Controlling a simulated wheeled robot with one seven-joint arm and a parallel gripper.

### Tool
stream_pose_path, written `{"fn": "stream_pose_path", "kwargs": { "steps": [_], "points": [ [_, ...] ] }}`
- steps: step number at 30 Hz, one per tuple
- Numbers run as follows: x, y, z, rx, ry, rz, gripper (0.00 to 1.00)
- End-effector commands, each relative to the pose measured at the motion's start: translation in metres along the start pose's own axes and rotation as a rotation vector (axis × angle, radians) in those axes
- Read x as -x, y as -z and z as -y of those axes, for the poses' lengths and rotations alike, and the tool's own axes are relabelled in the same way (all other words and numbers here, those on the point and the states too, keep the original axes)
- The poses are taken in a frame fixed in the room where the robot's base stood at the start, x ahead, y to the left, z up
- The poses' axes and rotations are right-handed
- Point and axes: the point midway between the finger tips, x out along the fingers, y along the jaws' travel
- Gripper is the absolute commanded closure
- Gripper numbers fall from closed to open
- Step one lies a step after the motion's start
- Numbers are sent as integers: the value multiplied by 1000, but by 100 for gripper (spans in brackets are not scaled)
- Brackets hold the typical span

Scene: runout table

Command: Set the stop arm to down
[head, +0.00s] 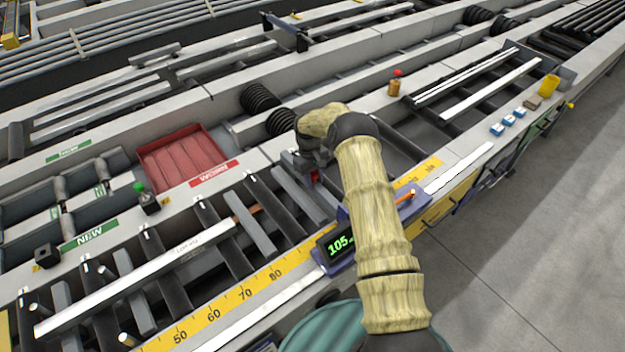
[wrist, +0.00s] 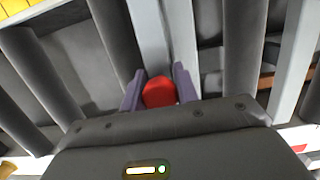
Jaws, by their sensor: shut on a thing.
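My gripper (head: 313,177) is low over the roller table, left of my forearm in the head view. In the wrist view my gripper (wrist: 160,90) has its two purple fingers closed on either side of a round red knob (wrist: 161,93), which looks like the end of the stop arm. A bit of red (head: 315,177) also shows at my gripper in the head view. A light grey bar lies beyond the knob in the wrist view; I cannot tell whether it is the stop arm. My wrist hides most of the arm, so its angle is unclear.
A digital display (head: 341,243) reading about 105 and a yellow scale (head: 245,293) run along the near edge. A long white bar (head: 135,278) lies across the rollers at left. A red tray (head: 181,160) stands behind. A small red-topped post (head: 395,83) stands on the far rail.

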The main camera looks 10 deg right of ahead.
Motion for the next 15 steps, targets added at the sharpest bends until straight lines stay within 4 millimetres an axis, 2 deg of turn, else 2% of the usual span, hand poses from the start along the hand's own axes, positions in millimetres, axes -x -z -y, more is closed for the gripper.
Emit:
{"fn": "stream_pose_path", "kwargs": {
  "steps": [4, 5, 7, 8, 15],
  "points": [
    [-2, 0, 0, 1, -1, 1, 100],
    [-3, 0, 0, 1, -1, 1, 66],
    [-3, 0, 0, 1, -1, 2, 52],
    [-3, 0, 0, 1, 0, 2, 49],
    [-2, 0, 0, 1, 0, 1, 49]
  ]
}}
